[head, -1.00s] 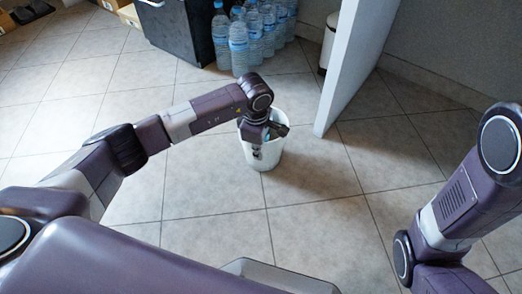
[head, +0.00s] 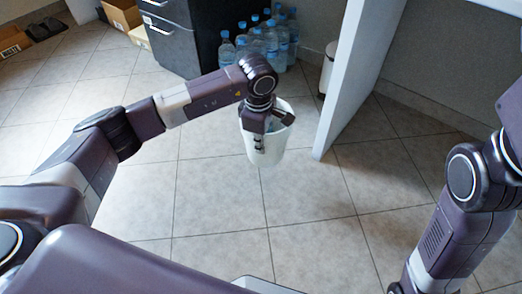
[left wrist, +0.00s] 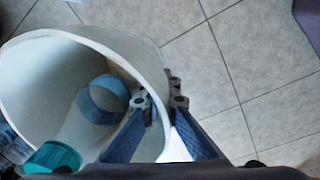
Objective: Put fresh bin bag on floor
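A white bin (head: 262,148) is at the middle of the head view, with its open mouth up. My left gripper (head: 266,122) is at its near rim. In the left wrist view, one finger is inside the bin (left wrist: 95,42) and one outside, with the wall between the fingertips (left wrist: 160,102). A blue ring-shaped item (left wrist: 103,98) and a teal item (left wrist: 52,157) show in the bin's mouth. I cannot identify a bin bag for certain. The bin seems raised off the floor, though its exact height is unclear. My right gripper is out of view.
A white upright panel (head: 350,85) stands just right of the bin. Several water bottles (head: 270,42) and a dark cabinet (head: 172,38) stand behind. A white pedal bin (head: 328,68) is behind the panel. Tiled floor (head: 215,205) is clear in front.

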